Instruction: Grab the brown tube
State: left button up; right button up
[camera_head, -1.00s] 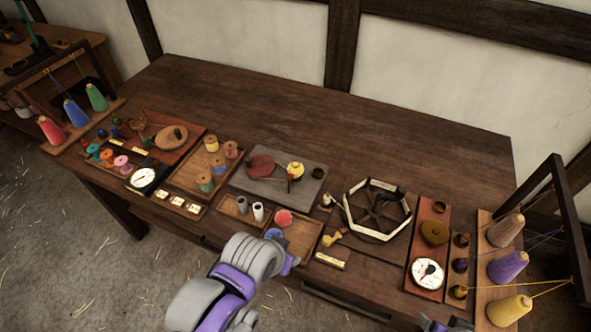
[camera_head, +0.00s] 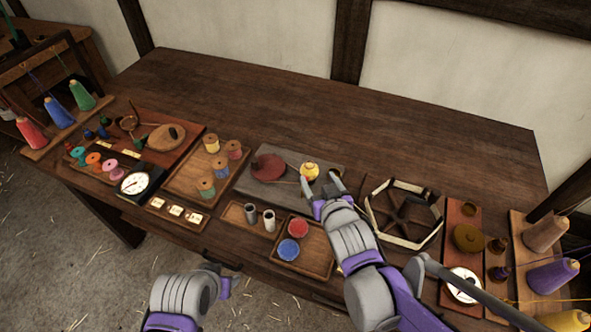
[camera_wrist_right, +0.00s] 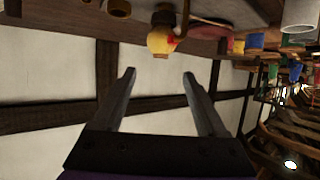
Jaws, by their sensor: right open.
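A brown tube (camera_wrist_right: 119,7) shows at the top edge of the right wrist view, beside a yellow rounded piece with a red patch (camera_wrist_right: 160,40). In the head view my right gripper largely covers the tube's spot at the right end of a grey slab. The yellow piece (camera_head: 309,171) stands on that slab. My right gripper (camera_head: 322,182) is open, with its fingertips over the slab's front right part. Nothing shows between its fingers in the wrist view (camera_wrist_right: 160,75).
A grey tube (camera_head: 250,212) and a white tube (camera_head: 268,220) stand in a small tray. A tray beside it (camera_head: 317,268) holds a red and a blue round piece. A white-rimmed frame (camera_head: 438,226) lies right of my right gripper. The table's back (camera_head: 260,90) is clear.

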aim_at(310, 166)
jog(key=x, duration=0.3)
jog(key=shift+w+f, duration=0.25)
jog(key=shift+w, duration=0.1)
jog(key=shift+b+x, duration=0.4)
jog(key=shift+x, duration=2.55)
jog(key=shift+s+a, duration=0.1)
grip_shut()
